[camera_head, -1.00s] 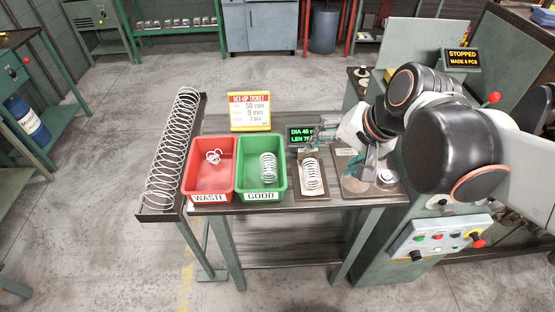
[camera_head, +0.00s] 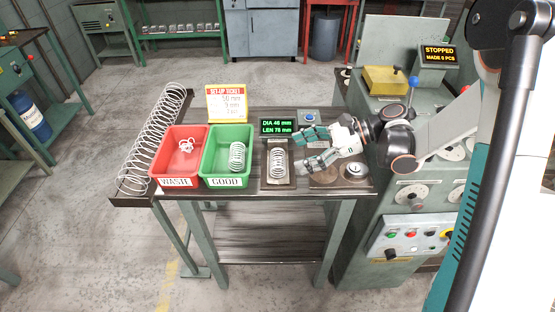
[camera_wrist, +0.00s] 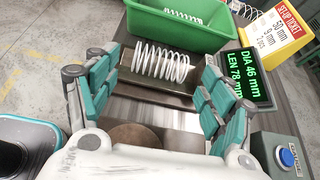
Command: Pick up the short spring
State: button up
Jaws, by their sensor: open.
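A short wire spring (camera_head: 278,162) lies in the gauge tray (camera_head: 277,185) in the middle of the table; it also shows in the wrist view (camera_wrist: 160,63). Another short spring (camera_head: 237,156) lies in the green GOOD bin (camera_head: 228,182), and part of it shows in the wrist view (camera_wrist: 183,16). My gripper (camera_head: 303,150) is just right of the gauge tray in the head view. In the wrist view my gripper (camera_wrist: 160,88) has its teal fingers spread wide, with the tray's spring ahead between them. Nothing is between the pads.
The red WASTE bin (camera_head: 177,182) holds a small tangled coil (camera_head: 187,146). A long spring (camera_head: 152,138) lies in a trough at left. The display (camera_head: 277,127) reads DIA 46 mm, LEN 78 mm, behind the tray. A blue button box (camera_head: 310,117) and machine (camera_head: 405,190) stand right.

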aim_at(283, 157)
jog(key=shift+w+f+m, duration=0.1)
jog(key=shift+f+m, duration=0.2)
jog(key=shift+f, duration=0.25)
jog(key=shift+a+f+y, duration=0.2)
jog(key=shift+y, duration=0.1)
jog(key=b+x, duration=0.3)
jog(key=x, duration=0.4)
jog(key=shift+w+r, duration=0.15)
jog(key=shift+r, duration=0.05)
jog(key=c, duration=0.9)
jog(key=shift+r, duration=0.15)
notch_tip(283, 157, up, 20)
jog(key=p, duration=0.7)
